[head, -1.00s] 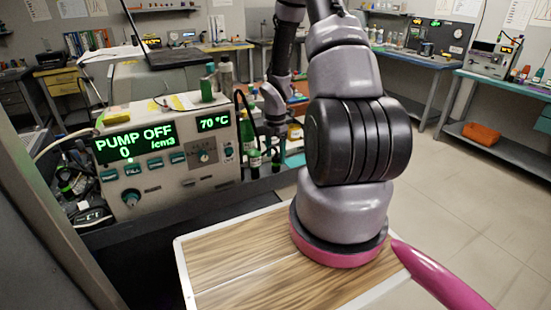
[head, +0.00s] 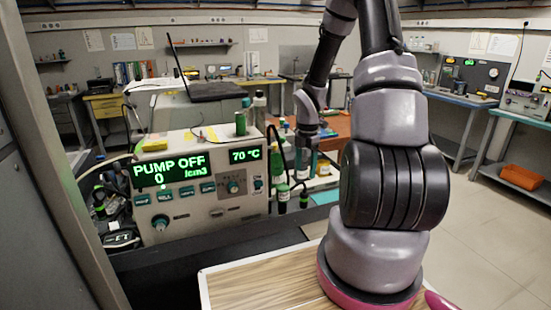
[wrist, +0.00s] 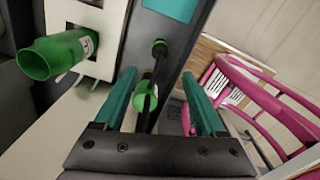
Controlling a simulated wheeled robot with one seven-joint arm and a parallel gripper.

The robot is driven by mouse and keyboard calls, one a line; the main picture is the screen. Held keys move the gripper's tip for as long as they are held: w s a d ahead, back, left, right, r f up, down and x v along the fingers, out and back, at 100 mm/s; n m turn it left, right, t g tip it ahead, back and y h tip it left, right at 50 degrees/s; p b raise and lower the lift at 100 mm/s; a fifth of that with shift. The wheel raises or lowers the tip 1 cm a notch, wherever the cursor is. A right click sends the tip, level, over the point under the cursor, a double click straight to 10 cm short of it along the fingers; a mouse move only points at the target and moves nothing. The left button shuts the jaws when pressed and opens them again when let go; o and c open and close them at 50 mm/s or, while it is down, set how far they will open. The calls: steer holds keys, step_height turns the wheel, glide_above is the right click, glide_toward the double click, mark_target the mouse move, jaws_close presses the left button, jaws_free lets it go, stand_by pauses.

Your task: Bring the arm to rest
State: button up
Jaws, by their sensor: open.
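My arm (head: 390,110) rises from its pink-ringed base on the wooden-topped platform and bends over at the top of the head view. Its far end hangs down behind and left of the shoulder, with my gripper (head: 306,158) near bottles beside the pump machine. In the wrist view my gripper (wrist: 159,73) has its two teal fingers wide apart. A green bottle (wrist: 146,97) shows in the gap between them, below the fingers as far as I can tell. Nothing is visibly held. The exact finger-to-bottle distance cannot be told.
The pump machine (head: 205,180) reads "PUMP OFF", 0 and 70 °C. A laptop (head: 215,90) stands behind. Side benches (head: 465,98) line the right; open floor (head: 480,230) lies there.

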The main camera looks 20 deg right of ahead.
steer(key=s+a+r+m+t, duration=0.15)
steer(key=r+m, duration=0.25)
steer(key=r, duration=0.4)
steer(key=s+a+r+m+t, duration=0.1)
steer(key=s+a+r+m, duration=0.1)
steer(key=r+m, duration=0.4)
steer(key=s+a+r+m+t, duration=0.1)
steer(key=s+a+r+m, duration=0.15)
steer(key=r, duration=0.65)
steer(key=s+a+r+m+t+y, duration=0.2)
steer(key=s+a+r+m, duration=0.5)
steer(key=s+r+m, duration=0.4)
steer(key=s+m+t, duration=0.1)
steer(key=s+m, duration=0.1)
steer(key=shift+s+r+t, duration=0.3)
steer(key=shift+r+t, duration=0.05)
steer(key=shift+r, duration=0.05)
